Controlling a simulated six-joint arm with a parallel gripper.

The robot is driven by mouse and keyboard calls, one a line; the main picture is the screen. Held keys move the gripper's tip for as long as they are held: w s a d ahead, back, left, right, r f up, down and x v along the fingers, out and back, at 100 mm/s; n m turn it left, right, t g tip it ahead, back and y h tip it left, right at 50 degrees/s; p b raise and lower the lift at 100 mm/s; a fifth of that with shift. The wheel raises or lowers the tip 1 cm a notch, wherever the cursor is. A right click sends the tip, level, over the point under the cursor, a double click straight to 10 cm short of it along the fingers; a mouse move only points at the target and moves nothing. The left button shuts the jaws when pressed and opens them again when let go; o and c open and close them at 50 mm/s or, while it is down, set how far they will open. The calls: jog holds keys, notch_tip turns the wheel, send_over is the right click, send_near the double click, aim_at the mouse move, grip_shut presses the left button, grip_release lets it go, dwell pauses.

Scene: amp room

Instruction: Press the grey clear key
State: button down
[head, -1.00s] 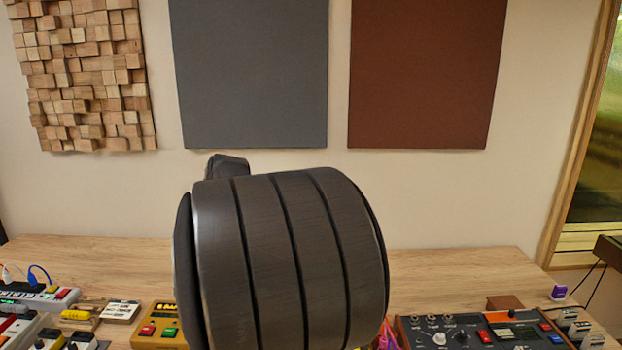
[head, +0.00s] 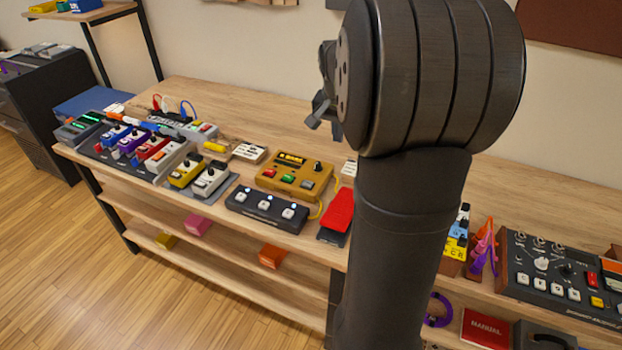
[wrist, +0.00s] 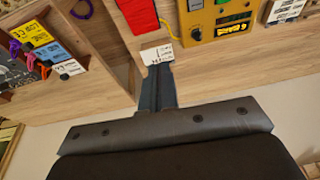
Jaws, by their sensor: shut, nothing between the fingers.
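A mustard-yellow box (head: 270,185) sits on the wooden bench in the head view. It has a small lit display, a dark knob, and a row of red, green and grey keys. The grey key (head: 307,184) is the rightmost of the row; I cannot read a label on it. In the wrist view part of the box (wrist: 215,40) shows at the top, cut off by the frame edge. My gripper (head: 318,118) is above the bench behind the box, apart from it. In the wrist view its shut fingers (wrist: 157,72) hold nothing.
A black three-switch pedal (head: 265,212) and a red pedal (head: 338,210) stand near the box. Several coloured pedals are to its left.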

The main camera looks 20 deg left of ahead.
jog(key=w+a+f+n+t+h, duration=0.2)
jog(key=a+f+h, duration=0.15)
jog(key=f, duration=0.35)
jog(key=n+t, duration=0.3)
jog(key=t, duration=0.1)
send_over(305, 185)
notch_tip(305, 185, down, 4)
jog(key=shift+f, duration=0.2)
jog(key=shift+f, duration=4.45)
jog(key=shift+f, duration=0.4)
jog(key=shift+f, duration=0.5)
jog(key=shift+r, duration=0.95)
